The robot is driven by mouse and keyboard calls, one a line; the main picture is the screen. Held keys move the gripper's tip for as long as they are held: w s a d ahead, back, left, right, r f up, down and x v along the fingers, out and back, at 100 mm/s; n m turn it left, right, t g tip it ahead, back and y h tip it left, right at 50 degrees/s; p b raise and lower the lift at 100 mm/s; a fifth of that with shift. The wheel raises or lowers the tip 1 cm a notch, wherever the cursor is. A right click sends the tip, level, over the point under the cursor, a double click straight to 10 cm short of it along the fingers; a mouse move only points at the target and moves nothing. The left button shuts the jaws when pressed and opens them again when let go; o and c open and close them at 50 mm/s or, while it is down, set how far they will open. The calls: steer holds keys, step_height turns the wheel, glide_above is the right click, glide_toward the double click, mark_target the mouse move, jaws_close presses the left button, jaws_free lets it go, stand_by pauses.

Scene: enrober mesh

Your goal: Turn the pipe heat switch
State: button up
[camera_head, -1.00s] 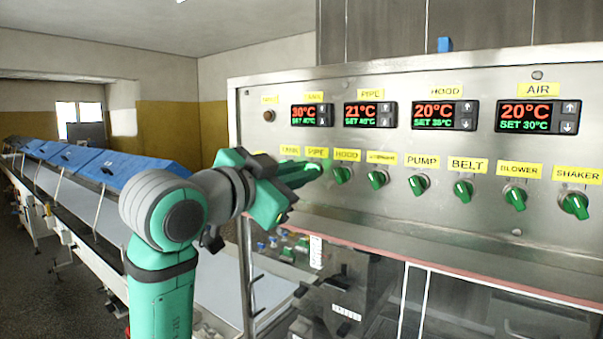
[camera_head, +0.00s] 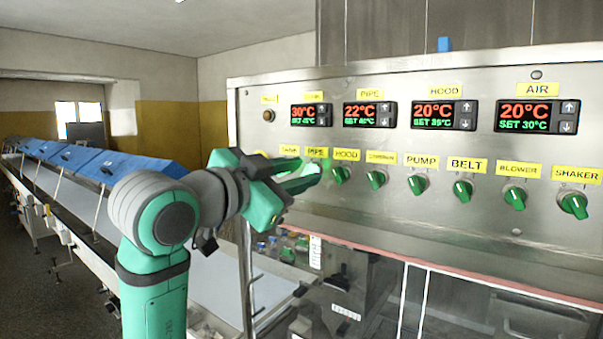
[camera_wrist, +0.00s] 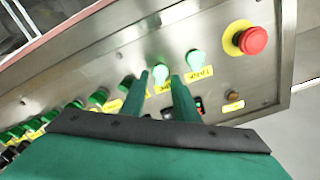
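The pipe switch (camera_wrist: 160,73) is a green knob on the steel control panel. In the wrist view it shows between and just beyond my fingertips, above a yellow label. The PIPE display (camera_head: 370,115) reads 22°C.
The hood switch (camera_head: 341,174) is close right of my fingertips. The tank switch (camera_wrist: 193,60) is on the other side, with a red emergency button (camera_wrist: 252,40) beyond. Several more green knobs continue along the panel. A conveyor with blue covers (camera_head: 105,168) runs at left.

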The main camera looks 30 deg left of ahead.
steer(key=s+a, duration=0.1)
steer(key=s, duration=0.8)
steer(key=shift+s+a, duration=0.3)
steer(key=shift+s, duration=0.05)
